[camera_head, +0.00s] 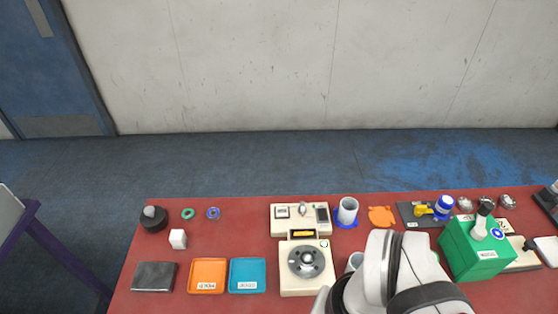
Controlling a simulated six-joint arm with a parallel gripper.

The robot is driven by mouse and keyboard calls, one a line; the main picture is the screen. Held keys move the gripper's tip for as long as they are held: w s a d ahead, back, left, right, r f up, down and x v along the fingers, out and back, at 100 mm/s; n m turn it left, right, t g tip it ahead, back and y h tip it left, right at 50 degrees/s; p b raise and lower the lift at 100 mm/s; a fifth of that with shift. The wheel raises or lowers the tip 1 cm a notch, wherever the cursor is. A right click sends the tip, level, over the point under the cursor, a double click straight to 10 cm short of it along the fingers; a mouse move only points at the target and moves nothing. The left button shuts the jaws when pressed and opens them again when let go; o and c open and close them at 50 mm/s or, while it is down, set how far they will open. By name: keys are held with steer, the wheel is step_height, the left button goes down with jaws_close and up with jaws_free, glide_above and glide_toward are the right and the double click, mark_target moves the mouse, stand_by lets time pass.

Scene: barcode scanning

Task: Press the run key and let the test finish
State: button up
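A cream bench instrument (288,284) stands near the middle of the red table. Its front part carries a round grey dial-like plate (306,262) with a dark hub. Its back part has a dark panel (322,214), a small grey knob (302,209) and a white-labelled patch (281,212). A yellow strip (303,233) lies between the two parts, with a small round mark (324,243) at its right. The run key is too small to pick out for certain. My white and black arm fills the bottom right of the instrument; my gripper cannot be made out.
Orange (208,262) and blue (248,260) labelled trays lie left of the instrument, with a dark grey pad (154,290) beyond. A white cup on a blue base (347,213) stands at its back right. A green box (472,262) stands right of my arm.

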jaws_close()
stand_by(1.3)
